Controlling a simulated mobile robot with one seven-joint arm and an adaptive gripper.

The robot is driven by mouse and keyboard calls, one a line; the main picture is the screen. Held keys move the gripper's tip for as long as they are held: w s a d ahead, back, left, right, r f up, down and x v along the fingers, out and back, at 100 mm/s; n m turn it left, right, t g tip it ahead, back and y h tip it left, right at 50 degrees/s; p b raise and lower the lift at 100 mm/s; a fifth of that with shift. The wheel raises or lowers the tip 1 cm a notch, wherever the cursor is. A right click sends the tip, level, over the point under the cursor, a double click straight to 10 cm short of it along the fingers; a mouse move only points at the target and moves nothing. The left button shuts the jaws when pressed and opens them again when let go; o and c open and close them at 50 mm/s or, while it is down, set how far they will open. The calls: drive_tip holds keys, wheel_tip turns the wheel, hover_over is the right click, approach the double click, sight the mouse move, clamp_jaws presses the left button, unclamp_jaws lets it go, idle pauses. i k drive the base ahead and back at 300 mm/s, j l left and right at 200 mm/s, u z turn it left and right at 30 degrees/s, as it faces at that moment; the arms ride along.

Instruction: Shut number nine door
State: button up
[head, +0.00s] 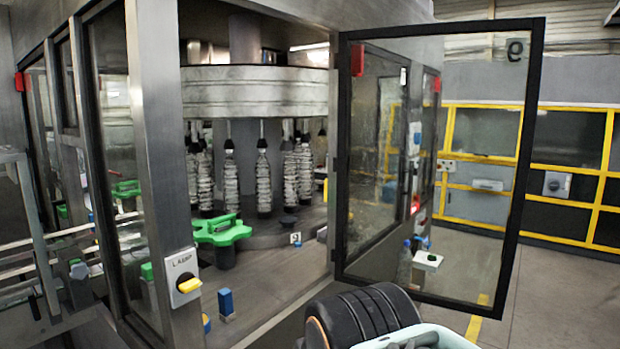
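The number nine door (452,240) stands wide open on the right of the machine's opening. It is a clear pane in a black frame, hinged along its left edge, and the 9 near its top right reads mirrored. My arm's black ribbed part and a pale part show at the bottom centre, below the door's lower left corner. I cannot make out gripper fingers there. The doorway (275,326) is uncovered, and the machine's inside shows through it.
Inside are a carousel drum (255,92), a green star-shaped part (220,230) and small blue-topped posts. Yellow-framed panels (482,131) stand behind the door. Floor (545,300) is clear at right.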

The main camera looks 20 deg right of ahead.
sight(514, 53)
drive_tip(key=z, duration=1.25)
drive_tip(key=i+z, duration=0.1)
drive_tip(key=z, duration=0.25)
drive_tip(key=i+l+z, duration=0.1)
drive_tip(key=z, duration=0.3)
drive_tip(key=i+z, duration=0.1)
drive_tip(key=z, duration=0.25)
drive_tip(key=i+z, duration=0.3)
drive_tip(key=i, duration=0.8)
drive_tip(key=i+u, duration=0.15)
drive_tip(key=i, duration=0.4)
drive_tip(key=i+l+u, duration=0.15)
drive_tip(key=i, duration=0.4)
drive_tip(key=i+u, duration=0.35)
drive_tip(key=i, duration=0.75)
drive_tip(key=i+u, duration=0.2)
drive_tip(key=u, duration=0.25)
drive_tip(key=i+l+u, duration=0.1)
drive_tip(key=u, duration=0.35)
drive_tip(key=i+u, duration=0.1)
drive_tip(key=u, duration=2.45)
